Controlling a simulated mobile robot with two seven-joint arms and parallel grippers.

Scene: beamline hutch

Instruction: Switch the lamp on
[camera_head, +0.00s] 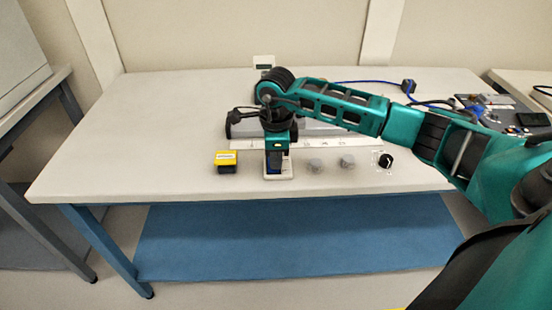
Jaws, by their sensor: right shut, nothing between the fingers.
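My right gripper (275,158) points down over a small pale plate (286,176) near the front of the table. Its fingers are shut and hide most of that plate; I cannot tell whether they touch it. What the plate carries is hidden, so I cannot tell if it is the lamp's switch. I cannot make out a lamp for certain. To the right are two grey round knobs (315,165) and a black knob (385,161) on a white plate. My left gripper is out of view.
A yellow and black box (226,162) stands just left of the plate. A long white strip (340,142) and a grey device (320,127) lie behind, partly covered by my arm. Blue cable (365,82) and equipment (490,100) are at the right. The table's (110,150) left side is clear.

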